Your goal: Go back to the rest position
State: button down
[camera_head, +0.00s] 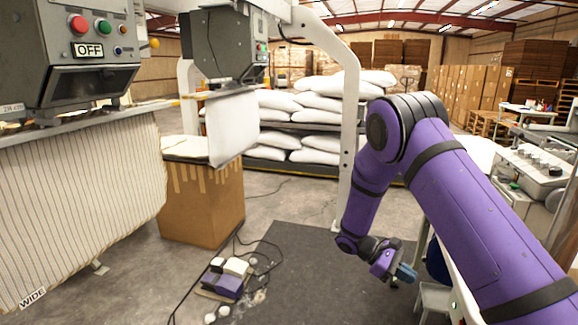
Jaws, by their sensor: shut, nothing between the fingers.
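My purple arm comes in from the lower right, bends at its elbow in the upper middle right and hangs down toward the floor. My gripper (403,273) is at the low end of the arm, small in the view, above the dark floor mat (305,262). It is shut and appears empty, apart from any other object. The finger tips are small and partly turned away.
A filling machine (92,50) with a striped pillow cover (75,205) stands at left. A cardboard box (200,205), foot pedals (227,278) and cables are on the floor. White pillows (320,103) lie stacked behind the white frame (350,120). A control panel (540,165) is at right.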

jog(key=s+r+m+t+y, duration=0.25)
jog(key=s+r+y, duration=0.2)
jog(key=r, duration=0.75)
jog(key=s+r+m+t+y, duration=0.25)
jog(key=s+r, duration=0.35)
jog(key=r, duration=0.6)
jog(key=s+r+m+t+y, duration=0.1)
jog(key=s+r+t, duration=0.1)
jog(key=s, duration=0.4)
jog(key=s+a+r+m+t+y, duration=0.1)
jog(key=s+r+m+t+y, duration=0.1)
jog(key=s+r, duration=0.3)
jog(key=s+r+m+t+y, duration=0.1)
jog(key=s+r+t, duration=0.2)
jog(key=s, duration=0.5)
jog(key=shift+s+a+r+y, duration=0.2)
jog(key=shift+a+r+y, duration=0.1)
jog(key=shift+y, duration=0.1)
